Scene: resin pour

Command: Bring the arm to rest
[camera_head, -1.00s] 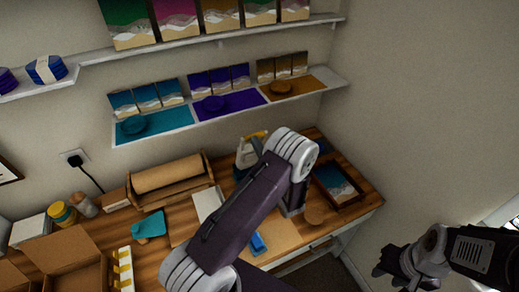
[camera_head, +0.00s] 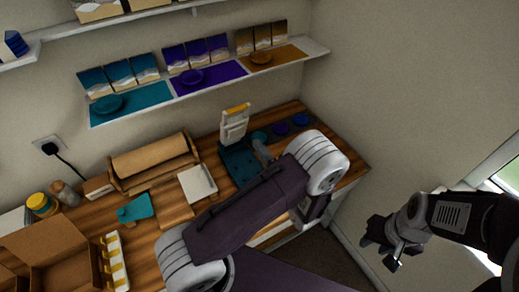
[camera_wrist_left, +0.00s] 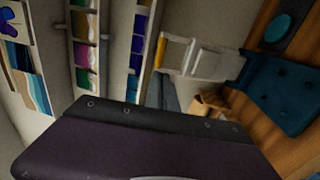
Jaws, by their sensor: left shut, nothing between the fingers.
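My left arm (camera_head: 250,215) crosses the lower middle of the head view, over the front of the wooden bench. Its elbow is raised at the right and the forearm folds down behind it. My left gripper (camera_head: 301,216) is mostly hidden by the arm, low by the bench's front edge, shut and empty.
A white stand with a yellow top (camera_head: 235,124) is by a teal tray (camera_head: 233,162) on the bench. A wooden rack (camera_head: 150,163), white tray (camera_head: 197,183) and open carton (camera_head: 45,245) stand left. A shelf (camera_head: 215,82) hangs above. Floor at right is clear.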

